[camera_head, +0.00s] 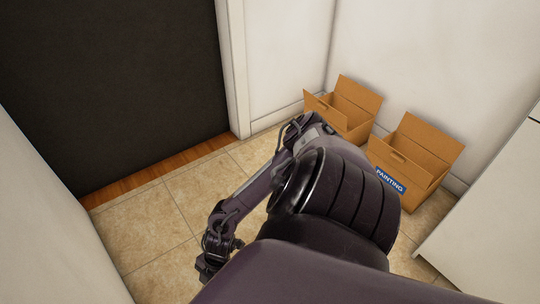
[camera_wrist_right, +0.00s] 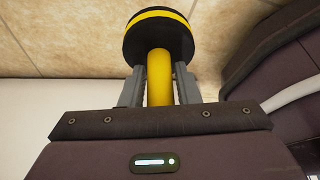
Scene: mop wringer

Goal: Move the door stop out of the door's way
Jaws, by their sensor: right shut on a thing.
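The door stop (camera_wrist_right: 158,38), a black disc with a yellow band and a yellow post, shows in the right wrist view. My right gripper (camera_wrist_right: 160,84) is shut on the yellow post, one finger on each side, with the disc beyond the fingertips. In the head view the end of my right arm (camera_head: 212,262) is low over the tiles. The door stop cannot be made out there. The dark door (camera_head: 115,85) fills the upper left, above a strip of wooden floor. My left gripper is not in view.
Two open cardboard boxes stand by the right wall: one farther back (camera_head: 345,108), one nearer (camera_head: 418,152) with a blue "PAINTING" label. A white cabinet (camera_head: 490,200) is at the right edge. The tiled floor (camera_head: 140,225) before the door looks clear.

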